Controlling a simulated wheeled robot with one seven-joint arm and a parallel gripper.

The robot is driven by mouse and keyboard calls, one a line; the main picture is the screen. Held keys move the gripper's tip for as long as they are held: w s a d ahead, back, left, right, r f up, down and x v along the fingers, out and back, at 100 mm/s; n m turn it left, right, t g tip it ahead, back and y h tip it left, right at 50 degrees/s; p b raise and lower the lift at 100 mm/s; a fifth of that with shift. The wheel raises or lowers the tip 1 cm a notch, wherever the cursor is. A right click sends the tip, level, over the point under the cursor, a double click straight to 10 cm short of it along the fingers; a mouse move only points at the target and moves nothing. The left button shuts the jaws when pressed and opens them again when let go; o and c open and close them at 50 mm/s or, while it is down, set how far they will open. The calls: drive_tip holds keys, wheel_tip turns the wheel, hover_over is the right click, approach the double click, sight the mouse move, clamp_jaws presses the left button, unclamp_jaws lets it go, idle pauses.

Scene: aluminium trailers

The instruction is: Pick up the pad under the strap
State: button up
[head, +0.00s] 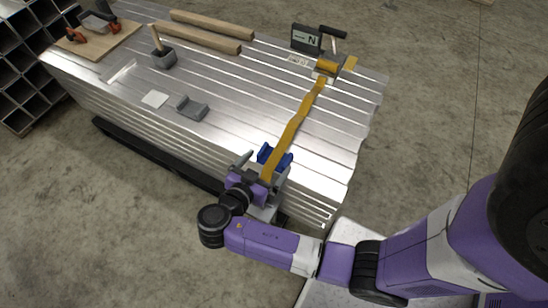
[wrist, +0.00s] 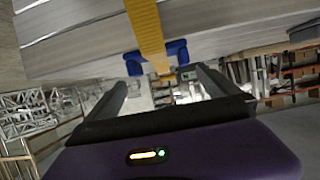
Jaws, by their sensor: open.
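A blue pad (head: 285,160) sits at the near edge of the aluminium deck, under a yellow strap (head: 296,122) that runs across the deck and over the edge. In the wrist view the blue pad (wrist: 178,50) shows on both sides of the strap (wrist: 147,25), which hides its middle. My gripper (head: 262,168) is beside the deck edge, close to the pad. In the wrist view its two fingers (wrist: 162,84) are apart, with the pad beyond them and nothing seen held. I cannot tell whether a fingertip touches the pad.
The strap's far end meets a ratchet (head: 327,67) by a black box marked N (head: 306,39). A grey angled piece (head: 192,108), a white square (head: 155,99), a grey holder (head: 164,60) and wooden beams (head: 200,38) lie on the deck. Shelving (head: 20,75) stands left.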

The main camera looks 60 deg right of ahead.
sight(277, 155)
drive_tip(key=shift+f+b+x, duration=0.15)
drive_tip(key=shift+b+x, duration=0.05)
drive_tip(key=shift+x, duration=1.75)
drive_tip(key=shift+f+b+x, duration=0.1)
drive_tip(key=shift+b+x, duration=0.05)
drive_tip(key=shift+x, duration=1.85)
drive_tip(key=shift+a, duration=0.15)
drive_tip(key=c, duration=1.1)
drive_tip(key=shift+c, duration=0.2)
